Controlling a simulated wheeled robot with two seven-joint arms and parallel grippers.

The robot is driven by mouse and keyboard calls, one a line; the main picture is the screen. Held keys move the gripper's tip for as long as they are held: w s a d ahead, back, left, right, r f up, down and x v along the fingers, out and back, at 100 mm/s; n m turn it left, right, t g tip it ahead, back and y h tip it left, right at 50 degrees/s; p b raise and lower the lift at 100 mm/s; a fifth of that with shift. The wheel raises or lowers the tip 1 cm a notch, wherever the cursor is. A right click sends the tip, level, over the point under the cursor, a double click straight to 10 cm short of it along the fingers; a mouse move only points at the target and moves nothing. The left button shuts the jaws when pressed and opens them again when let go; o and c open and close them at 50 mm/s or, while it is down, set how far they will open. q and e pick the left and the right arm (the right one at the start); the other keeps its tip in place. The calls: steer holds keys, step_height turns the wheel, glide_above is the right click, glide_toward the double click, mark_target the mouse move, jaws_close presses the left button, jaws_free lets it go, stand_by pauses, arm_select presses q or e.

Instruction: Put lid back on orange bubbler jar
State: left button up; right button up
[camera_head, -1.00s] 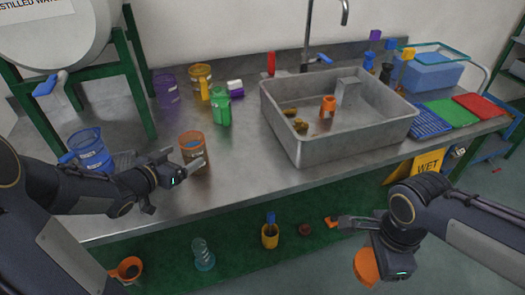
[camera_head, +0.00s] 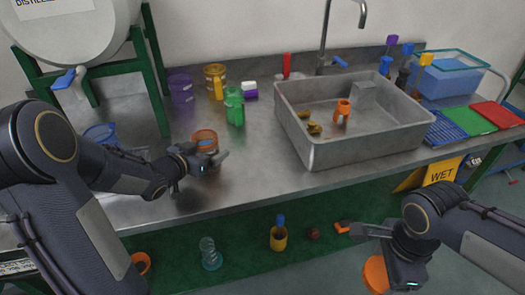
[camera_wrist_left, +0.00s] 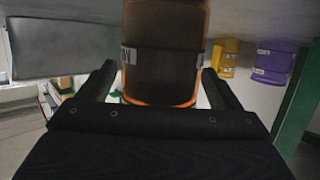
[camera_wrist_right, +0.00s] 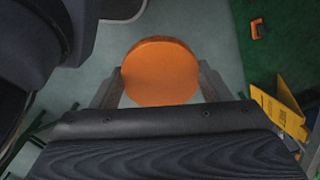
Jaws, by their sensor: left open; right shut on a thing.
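The orange bubbler jar (camera_head: 205,137) stands on the steel counter, partly hidden by my left gripper (camera_head: 208,160). In the left wrist view the jar (camera_wrist_left: 165,50), with dark contents and a pale label, sits between the two fingers of the left gripper (camera_wrist_left: 160,85). Those fingers are open, one on each side of it; I cannot tell whether they touch it. My right gripper (camera_head: 375,240) is shut on the round orange lid (camera_head: 376,274), held in front of the counter. The lid (camera_wrist_right: 160,72) shows face-on between the fingers in the right wrist view.
A green bottle (camera_head: 235,106), yellow jar (camera_head: 215,76) and purple jar (camera_head: 180,88) stand behind the orange jar. A steel sink (camera_head: 350,140) is to its right. A blue jar (camera_head: 101,133) is at left, partly behind my left arm. Several items sit on the green lower shelf (camera_head: 180,255).

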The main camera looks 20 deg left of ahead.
arm_select(q)
steer(key=c, duration=1.3)
steer(key=shift+r, duration=0.1)
steer(key=shift+c, duration=0.2)
arm_select(e)
step_height(320, 180, up, 4)
steer(key=p, duration=0.3)
steer(key=shift+f, duration=0.25)
arm_select(q)
step_height(320, 180, up, 10)
steer(key=o, duration=0.6)
steer(key=c, duration=0.9)
